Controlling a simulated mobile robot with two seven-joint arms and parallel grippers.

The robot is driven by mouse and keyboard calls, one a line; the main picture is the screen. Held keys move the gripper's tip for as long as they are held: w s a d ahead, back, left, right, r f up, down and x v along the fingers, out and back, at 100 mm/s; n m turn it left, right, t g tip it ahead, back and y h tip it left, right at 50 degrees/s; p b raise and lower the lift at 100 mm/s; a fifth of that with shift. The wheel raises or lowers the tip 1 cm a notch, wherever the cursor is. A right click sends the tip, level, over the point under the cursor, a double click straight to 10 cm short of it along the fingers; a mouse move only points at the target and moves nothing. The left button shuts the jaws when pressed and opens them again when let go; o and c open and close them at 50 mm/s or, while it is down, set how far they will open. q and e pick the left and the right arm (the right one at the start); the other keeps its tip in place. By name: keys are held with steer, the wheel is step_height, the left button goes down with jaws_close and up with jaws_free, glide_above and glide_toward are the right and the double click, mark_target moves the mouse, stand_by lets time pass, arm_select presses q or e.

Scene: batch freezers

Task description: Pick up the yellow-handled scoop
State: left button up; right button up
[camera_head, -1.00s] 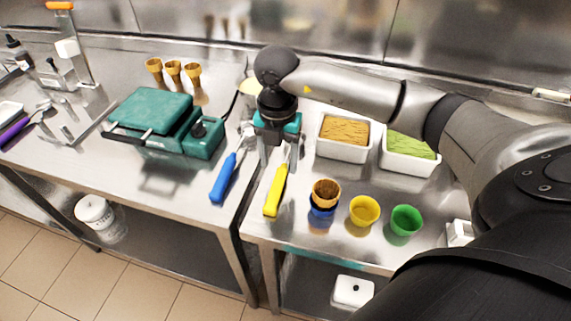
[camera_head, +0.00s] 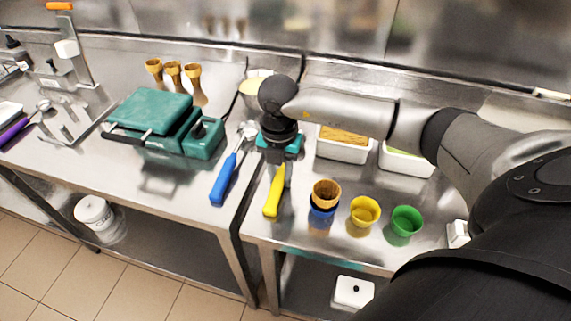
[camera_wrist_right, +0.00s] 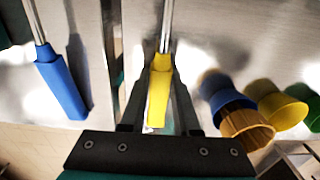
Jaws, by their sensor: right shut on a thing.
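The yellow-handled scoop (camera_head: 274,192) lies on the right-hand steel table, its handle toward the front edge. My right gripper (camera_head: 278,163) is over it from above and shut on it; its own body hides the scoop's far end in the head view. In the right wrist view the yellow handle (camera_wrist_right: 159,92) lies between the two dark fingers of the right gripper (camera_wrist_right: 158,110), with the metal shaft running up out of frame. I cannot tell whether the scoop is clear of the table. My left gripper is not in view.
A blue-handled scoop (camera_head: 225,180) lies close by on the left, near the gap between tables. Brown (camera_head: 326,192), yellow (camera_head: 364,212) and green (camera_head: 405,221) cups stand to the right. White tubs (camera_head: 342,149) are behind. A green press (camera_head: 157,113) stands on the left table.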

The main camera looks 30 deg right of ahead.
jaws_close()
